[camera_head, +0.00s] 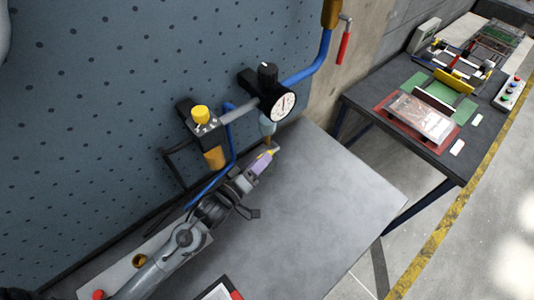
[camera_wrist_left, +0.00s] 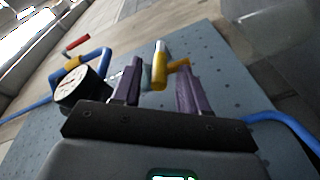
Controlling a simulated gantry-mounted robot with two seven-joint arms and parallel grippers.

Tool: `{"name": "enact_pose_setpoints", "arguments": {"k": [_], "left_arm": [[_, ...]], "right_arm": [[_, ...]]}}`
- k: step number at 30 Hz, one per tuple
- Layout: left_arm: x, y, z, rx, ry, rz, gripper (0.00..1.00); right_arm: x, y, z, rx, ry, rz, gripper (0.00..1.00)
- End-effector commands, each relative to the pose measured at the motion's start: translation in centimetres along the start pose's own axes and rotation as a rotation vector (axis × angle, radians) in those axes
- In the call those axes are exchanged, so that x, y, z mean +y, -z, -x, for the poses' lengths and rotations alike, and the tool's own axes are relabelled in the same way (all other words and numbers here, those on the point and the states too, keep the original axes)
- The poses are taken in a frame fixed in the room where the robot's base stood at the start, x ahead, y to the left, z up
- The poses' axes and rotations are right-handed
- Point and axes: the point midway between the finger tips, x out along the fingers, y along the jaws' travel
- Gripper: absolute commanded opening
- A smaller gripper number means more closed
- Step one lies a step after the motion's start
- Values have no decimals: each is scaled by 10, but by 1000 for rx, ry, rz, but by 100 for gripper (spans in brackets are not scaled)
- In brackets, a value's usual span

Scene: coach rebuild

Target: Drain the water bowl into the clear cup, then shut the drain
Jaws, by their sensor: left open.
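The water bowl (camera_head: 267,125) is a bluish translucent bowl hanging under the gauge unit on the dotted wall panel. A brass drain fitting (camera_head: 268,141) sits at its lower end. My left gripper (camera_head: 269,151) is just below it, above the grey bench. In the left wrist view its two purple fingers (camera_wrist_left: 158,68) stand apart. The brass drain fitting (camera_wrist_left: 159,76), with a silvery tip and a side piece, shows between them; I cannot tell whether they touch it. Part of the bowl shows behind the left finger. I cannot make out the clear cup. My right gripper is not in view.
A round gauge (camera_head: 283,106) is right above the bowl. A unit with a yellow knob (camera_head: 201,115) and amber bowl (camera_head: 214,157) is to the left. The grey bench (camera_head: 325,200) is clear at right.

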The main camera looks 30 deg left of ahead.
Motion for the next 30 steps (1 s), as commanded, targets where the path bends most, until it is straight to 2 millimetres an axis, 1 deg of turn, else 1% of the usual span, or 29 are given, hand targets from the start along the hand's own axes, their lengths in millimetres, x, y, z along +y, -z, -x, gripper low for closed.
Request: {"name": "enact_pose_setpoints", "arguments": {"k": [1,3,9,13,20,21,26,27,29,30], "left_arm": [[1,1,-8,1,-1,0,43],[1,0,-16,0,-1,0,43],[0,0,-32,0,-1,0,43],[0,0,-35,0,0,0,43],[0,0,-36,0,0,0,43],[0,0,-36,0,0,0,42],[0,0,-36,0,0,0,17],[0,0,-36,0,0,0,11],[0,0,-36,0,0,0,2],[0,0,-36,0,0,0,0]], "right_arm": [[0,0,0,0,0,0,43],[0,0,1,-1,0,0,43],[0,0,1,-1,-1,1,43],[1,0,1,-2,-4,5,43],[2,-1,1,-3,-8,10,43],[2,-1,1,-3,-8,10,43],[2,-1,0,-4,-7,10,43],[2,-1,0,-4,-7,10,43],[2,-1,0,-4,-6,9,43],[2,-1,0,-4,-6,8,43]]}}
